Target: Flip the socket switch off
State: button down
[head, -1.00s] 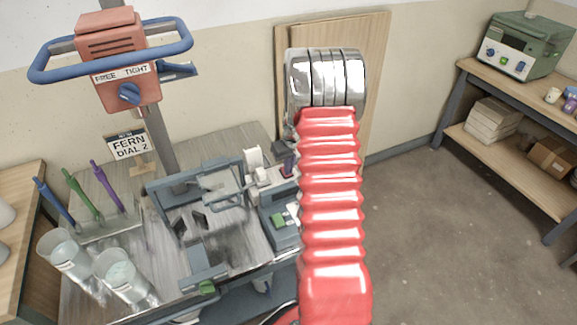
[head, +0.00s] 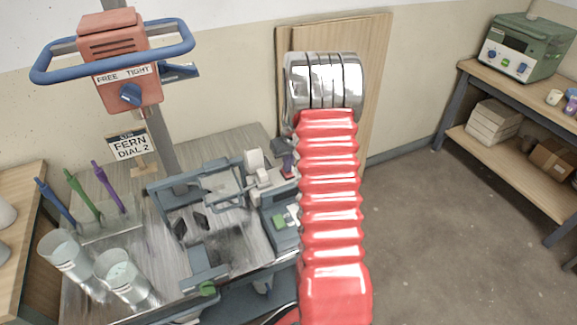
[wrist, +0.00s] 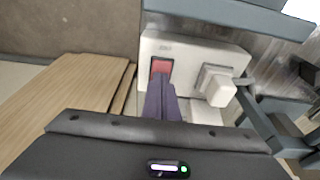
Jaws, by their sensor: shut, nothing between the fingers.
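The socket (wrist: 192,50) is a white block with a red switch (wrist: 161,66) on its face, seen in the wrist view. A white plug (wrist: 218,88) sits on it to the right of the switch. My gripper (wrist: 160,86) is shut and empty, its purple fingers pointing at the switch. The fingertips overlap the switch's lower edge; I cannot tell whether they touch it. In the head view the socket (head: 254,159) stands on the bench left of my red arm, partly hidden. The switch's position is too unclear to read.
A grey metal frame (head: 170,213) stands close left of the socket. Two clear buckets (head: 122,278) and several coloured tools (head: 108,187) are further left on the bench. A post carries an orange box (head: 122,60) with a blue handle. Wooden boards (head: 374,90) lean against the wall behind.

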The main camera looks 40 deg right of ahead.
jog(key=shift+r, duration=0.45)
jog(key=s+a+r, duration=0.1)
jog(key=s+r, duration=0.5)
jog(key=r, duration=0.5)
jog(key=shift+a+r, duration=0.2)
jog(key=shift+a, duration=0.15)
jog(key=s+a+r+n+t, duration=0.1)
jog(key=s+a+r, duration=0.4)
jog(key=a, duration=0.6)
jog(key=s+a+r+n+t, duration=0.1)
jog(key=s+a+r, duration=0.4)
jog(key=a, duration=0.7)
jog(key=s+a+r+n+t, duration=0.1)
jog(key=s+a+r, duration=0.4)
jog(key=s+a, duration=0.4)
jog(key=a, duration=0.3)
jog(key=shift+y, duration=0.4)
